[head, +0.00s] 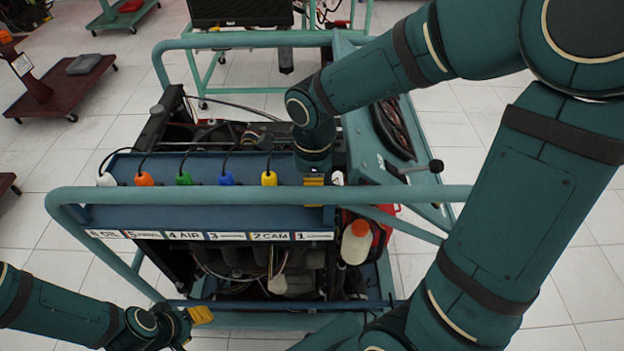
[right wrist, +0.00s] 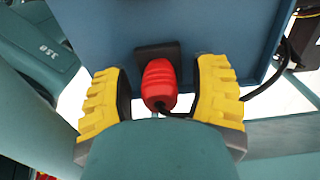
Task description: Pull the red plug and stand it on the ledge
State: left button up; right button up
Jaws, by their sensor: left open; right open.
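The red plug (right wrist: 158,85) sits in a dark socket on the blue panel (right wrist: 215,30) in the right wrist view, with a black cable at its lower end. My right gripper (right wrist: 159,95) is open, its yellow fingers on either side of the plug with gaps to both. In the head view the right gripper (head: 316,188) is over the right end of the plug row and hides the red plug. A blue ledge (head: 200,215) runs along the front, above the number labels. My left gripper (head: 200,315) is open and empty at the lower left, away from the panel.
White, orange, green, blue and yellow plugs (head: 269,178) with black cables stand left of the right gripper. A teal frame rail (head: 130,196) crosses in front. Carts stand on the tiled floor behind.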

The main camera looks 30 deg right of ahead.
jog(key=shift+c, duration=0.4)
grip_shut()
jog(key=shift+r, duration=0.15)
jog(key=shift+r+p, duration=1.95)
jog(key=shift+r, duration=0.95)
